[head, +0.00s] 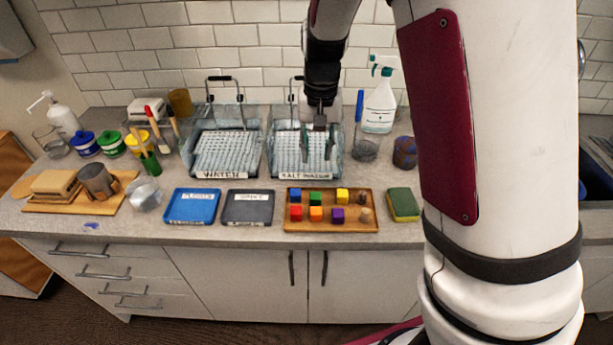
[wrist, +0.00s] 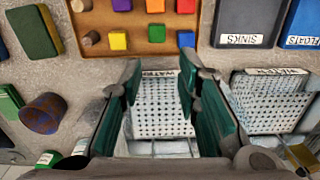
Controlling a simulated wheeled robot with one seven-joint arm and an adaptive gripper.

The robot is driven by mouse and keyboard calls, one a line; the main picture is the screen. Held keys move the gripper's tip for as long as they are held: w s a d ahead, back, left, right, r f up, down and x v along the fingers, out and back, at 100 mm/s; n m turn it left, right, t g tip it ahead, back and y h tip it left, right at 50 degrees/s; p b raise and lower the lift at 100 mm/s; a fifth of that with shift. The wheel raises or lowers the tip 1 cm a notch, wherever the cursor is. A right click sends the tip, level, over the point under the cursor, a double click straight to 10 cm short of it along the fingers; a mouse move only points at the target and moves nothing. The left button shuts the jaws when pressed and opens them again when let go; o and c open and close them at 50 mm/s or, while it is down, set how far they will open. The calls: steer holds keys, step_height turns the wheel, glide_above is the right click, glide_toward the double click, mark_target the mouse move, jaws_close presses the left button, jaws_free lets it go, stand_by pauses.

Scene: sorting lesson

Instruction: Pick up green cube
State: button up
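The green cube (head: 315,198) sits in the back row of a wooden tray (head: 349,225) on the counter, between the blue cube (head: 296,196) and the yellow cube (head: 342,195). In the wrist view the green cube (wrist: 156,33) lies above the fingertips, apart from them. My gripper (head: 318,143) is open and empty, over the salt water bin (head: 285,165), behind the tray. Its two fingers (wrist: 160,78) also show spread in the wrist view.
The tray also holds red (head: 296,213), orange (head: 315,213) and purple (head: 337,214) cubes and two small cylinders. A sponge (head: 403,204) lies right of it, a dark tray (head: 248,208) left. A spray bottle (head: 379,108) and a cup (head: 405,152) stand right of the bin.

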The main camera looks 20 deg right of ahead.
mark_target(316, 193)
steer(key=f+p, duration=0.1)
steer(key=f, duration=0.6)
steer(key=f+p, duration=0.1)
steer(key=f, duration=0.7)
steer(key=shift+w+d, duration=0.15)
steer(key=shift+w, duration=0.05)
steer(key=c, duration=0.7)
